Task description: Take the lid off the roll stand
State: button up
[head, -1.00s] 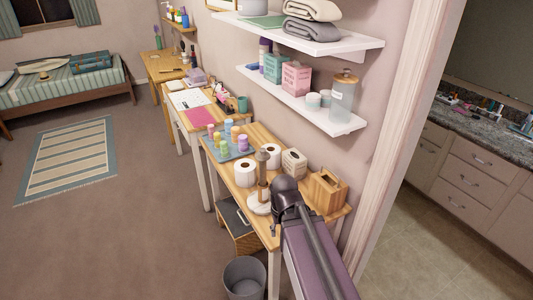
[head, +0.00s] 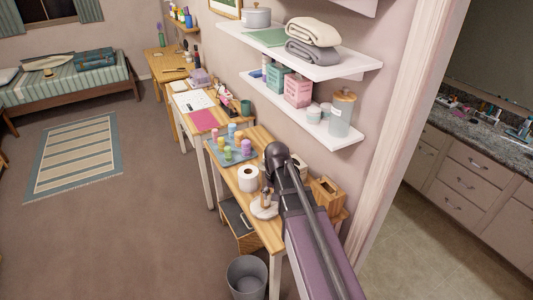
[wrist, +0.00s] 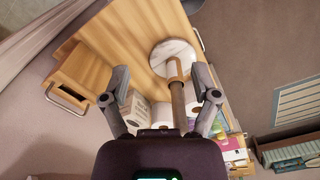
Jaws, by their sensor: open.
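The roll stand has a round white marble base (head: 264,211) and stands near the front of the wooden table. Its upright wooden post (head: 266,197) shows just above the base; my arm hides the upper part and the lid in the head view. In the wrist view the marble base (wrist: 176,48) is beyond the brown wooden post (wrist: 178,100), which runs toward the camera. My gripper (wrist: 160,76) is open, its fingers spread to either side of the post with gaps. The lid's edge cannot be made out clearly.
A toilet roll (head: 248,178) stands behind the stand, and a wooden box (head: 326,191) is to the right. A tissue box (wrist: 133,108) is beside the left finger. A tray (head: 218,153) of colored bottles lies farther back. Shelves (head: 290,105) overhang the table's wall side.

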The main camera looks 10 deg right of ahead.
jog(key=w+r+m+p, duration=0.3)
jog(key=w+r+p, duration=1.1)
jog(key=w, duration=0.4)
jog(key=shift+d+r, duration=0.2)
jog(key=shift+r, duration=0.65)
jog(key=shift+f, duration=0.1)
notch_tip(320, 180, down, 8)
jog(key=b, duration=0.8)
jog(key=shift+a+f+b, duration=0.1)
jog(key=shift+f+b, duration=0.15)
jog(key=shift+b, duration=0.05)
jog(key=shift+f, duration=0.1)
jog(key=shift+a+f+b, duration=0.15)
jog(key=shift+f+b, duration=2.35)
jog(key=shift+b, duration=0.1)
grip_shut()
